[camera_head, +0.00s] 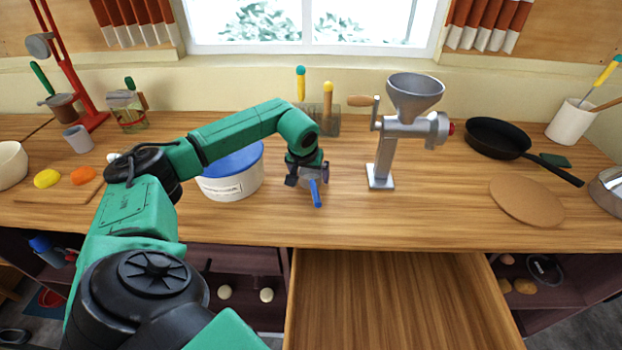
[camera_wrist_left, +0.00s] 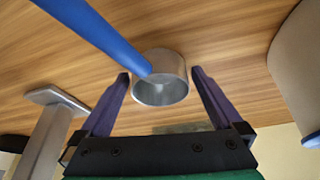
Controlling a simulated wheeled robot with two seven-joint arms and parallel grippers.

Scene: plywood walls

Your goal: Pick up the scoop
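The scoop has a short grey metal cup (camera_wrist_left: 160,85) and a long blue handle (camera_wrist_left: 98,28). In the head view the scoop (camera_head: 317,195) is on the counter near its middle, its blue handle pointing toward the front edge. My left gripper (camera_head: 307,174) is over the scoop, pointing down, and hides part of the cup. In the left wrist view the two purple fingers of the left gripper (camera_wrist_left: 160,75) are apart, one on each side of the cup. A gap shows between each fingertip and the cup. My right gripper is in neither view.
A white tub with a blue lid (camera_head: 232,187) stands left of the scoop. A metal grinder (camera_head: 384,165) stands to the right. A block with yellow-topped tools (camera_head: 327,122) is behind. An open drawer (camera_head: 390,300) juts out in front. Counter between scoop and front edge is clear.

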